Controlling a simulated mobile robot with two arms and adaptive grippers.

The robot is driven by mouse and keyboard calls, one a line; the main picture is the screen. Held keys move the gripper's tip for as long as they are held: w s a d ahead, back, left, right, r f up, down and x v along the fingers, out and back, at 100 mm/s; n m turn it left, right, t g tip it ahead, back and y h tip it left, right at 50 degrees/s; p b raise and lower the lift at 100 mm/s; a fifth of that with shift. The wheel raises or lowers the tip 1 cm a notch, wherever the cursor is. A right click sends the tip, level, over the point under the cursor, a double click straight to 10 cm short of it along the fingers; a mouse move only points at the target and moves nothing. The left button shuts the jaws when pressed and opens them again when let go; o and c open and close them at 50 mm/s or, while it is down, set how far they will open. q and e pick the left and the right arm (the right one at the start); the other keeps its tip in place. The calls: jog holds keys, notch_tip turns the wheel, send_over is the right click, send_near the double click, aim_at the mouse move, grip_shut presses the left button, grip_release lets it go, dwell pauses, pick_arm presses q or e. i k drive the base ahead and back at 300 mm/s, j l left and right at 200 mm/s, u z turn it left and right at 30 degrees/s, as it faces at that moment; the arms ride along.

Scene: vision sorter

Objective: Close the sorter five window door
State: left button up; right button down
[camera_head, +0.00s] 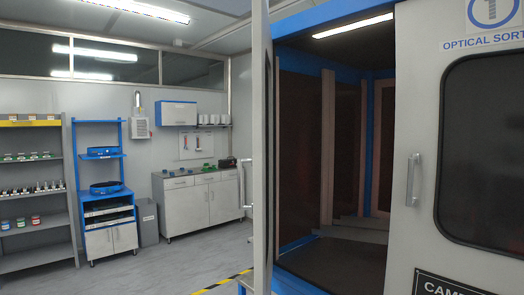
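A blue-framed optical sorter machine (373,75) fills the right side of the view, with a wide opening into its dark, lit interior. At the left of the opening a grey door (261,150) stands swung outward and shows nearly edge-on. A pale handle (243,186) sticks out to its left. To the right of the opening is a grey panel (405,110) with a dark window (485,150), a vertical handle (413,180) and the "OPTICAL SORT" lettering. I cannot tell which door is number five. Neither of my grippers is in view.
A grey cabinet (203,203) stands at the back wall, with a grey bin (146,222) and a blue shelf unit (104,195) beside it. Grey shelving (38,262) stands at the far left. A yellow-black floor stripe (222,284) runs near the door. The floor (165,270) left of it is clear.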

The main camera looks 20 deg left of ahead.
aim_at(261, 159)
jog(key=i+j, duration=0.1)
jog(key=j, duration=0.35)
jog(key=i+j, duration=0.1)
jog(key=j, duration=0.35)
jog(key=i+j+z, duration=0.1)
jog(key=j, duration=0.35)
